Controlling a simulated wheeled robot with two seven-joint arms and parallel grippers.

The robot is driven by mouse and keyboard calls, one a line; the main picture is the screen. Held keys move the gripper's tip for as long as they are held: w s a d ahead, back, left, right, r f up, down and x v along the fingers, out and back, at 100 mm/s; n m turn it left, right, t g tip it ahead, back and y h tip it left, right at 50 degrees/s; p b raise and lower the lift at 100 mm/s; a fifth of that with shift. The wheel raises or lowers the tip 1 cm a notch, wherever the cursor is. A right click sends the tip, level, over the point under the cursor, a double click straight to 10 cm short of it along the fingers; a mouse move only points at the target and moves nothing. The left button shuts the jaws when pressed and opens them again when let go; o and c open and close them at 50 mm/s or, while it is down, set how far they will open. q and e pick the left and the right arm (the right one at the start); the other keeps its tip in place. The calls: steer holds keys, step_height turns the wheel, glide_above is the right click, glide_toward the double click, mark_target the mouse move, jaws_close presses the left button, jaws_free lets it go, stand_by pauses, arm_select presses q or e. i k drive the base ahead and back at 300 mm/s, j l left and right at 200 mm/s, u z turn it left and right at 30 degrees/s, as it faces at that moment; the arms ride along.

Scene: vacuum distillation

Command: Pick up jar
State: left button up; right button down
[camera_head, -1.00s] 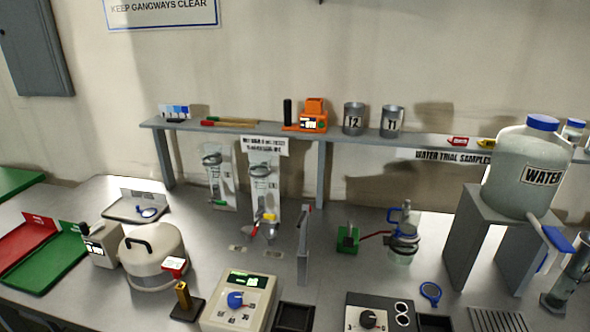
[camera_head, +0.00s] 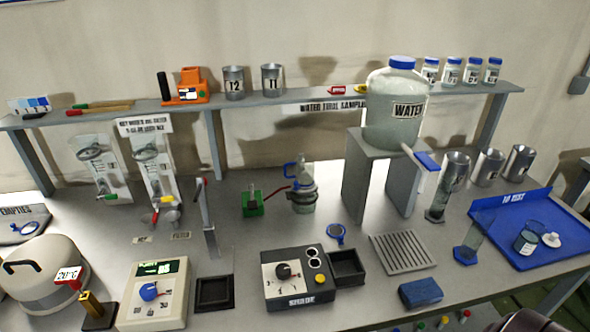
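Several small clear jars with blue lids stand in a row on the right end of the wall shelf; the leftmost jar (camera_head: 430,70) is partly hidden by the water jug. An open glass jar (camera_head: 526,243) stands in the blue tray (camera_head: 490,212) at the right, with a white lid-like piece (camera_head: 552,240) beside it. A glass vessel with a blue clamp handle (camera_head: 302,192) stands mid-bench. The frames do not show which jar the task means. Neither gripper is in view.
A large water jug (camera_head: 395,110) stands on a grey stand (camera_head: 368,180). Metal cups (camera_head: 488,167) and a glass cylinder (camera_head: 438,198) stand right of it. A ridged grey plate (camera_head: 403,252) and blue sponge (camera_head: 420,292) lie in front. A dark object shows at the bottom right edge.

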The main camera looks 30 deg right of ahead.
mark_target(532, 234)
steer(key=z, duration=2.6)
steer(key=i+l, duration=0.1)
steer(key=l, duration=0.25)
steer(key=i+l+z, duration=0.15)
steer(key=l, duration=0.6)
steer(key=i+z, duration=0.05)
